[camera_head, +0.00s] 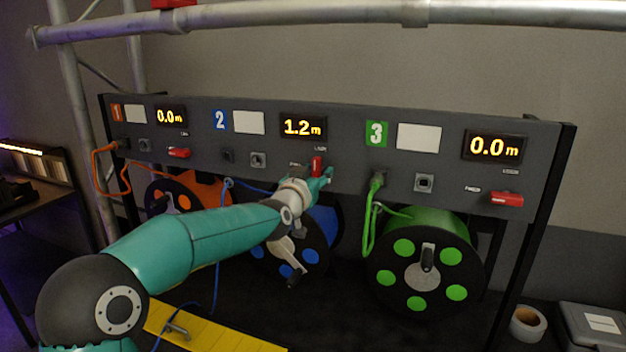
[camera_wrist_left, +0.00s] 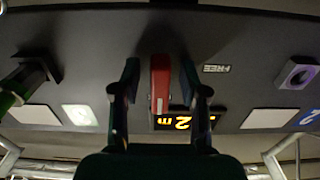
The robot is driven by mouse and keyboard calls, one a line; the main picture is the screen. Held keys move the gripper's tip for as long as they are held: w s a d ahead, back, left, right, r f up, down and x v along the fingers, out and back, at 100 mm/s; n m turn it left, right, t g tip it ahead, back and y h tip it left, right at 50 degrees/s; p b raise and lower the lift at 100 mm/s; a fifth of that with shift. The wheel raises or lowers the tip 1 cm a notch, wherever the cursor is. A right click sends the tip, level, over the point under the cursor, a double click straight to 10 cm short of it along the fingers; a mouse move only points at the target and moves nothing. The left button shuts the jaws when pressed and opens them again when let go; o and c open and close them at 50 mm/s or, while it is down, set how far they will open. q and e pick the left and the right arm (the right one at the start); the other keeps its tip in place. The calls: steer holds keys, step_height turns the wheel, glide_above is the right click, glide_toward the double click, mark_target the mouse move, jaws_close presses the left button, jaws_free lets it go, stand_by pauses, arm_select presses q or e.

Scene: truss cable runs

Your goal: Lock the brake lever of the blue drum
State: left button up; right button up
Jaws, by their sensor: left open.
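The brake lever (camera_head: 317,165) of the blue drum is red and stands upright on the panel below the 1.2m display. In the left wrist view, which is upside down, the red lever (camera_wrist_left: 160,85) lies between my two fingers, with a gap on each side. My left gripper (camera_head: 322,177) is open around the lever; it also shows in the wrist view (camera_wrist_left: 160,92). A FREE label (camera_wrist_left: 216,69) is beside the lever. The blue drum (camera_head: 321,226) hangs below the panel, partly hidden by my left arm. My right gripper is not in view.
The red levers of the orange drum (camera_head: 178,152) and the green drum (camera_head: 506,199) lie sideways. A green cable (camera_head: 370,220) hangs right of my gripper. A blue cable (camera_head: 216,285) runs down to a yellow strip (camera_head: 235,333). A truss pipe (camera_head: 250,17) crosses above.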

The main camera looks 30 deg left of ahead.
arm_select(q)
steer(key=v, duration=1.1)
steer(key=shift+s+d, duration=0.2)
steer(key=shift+s, duration=0.2)
steer(key=shift+f, duration=0.15)
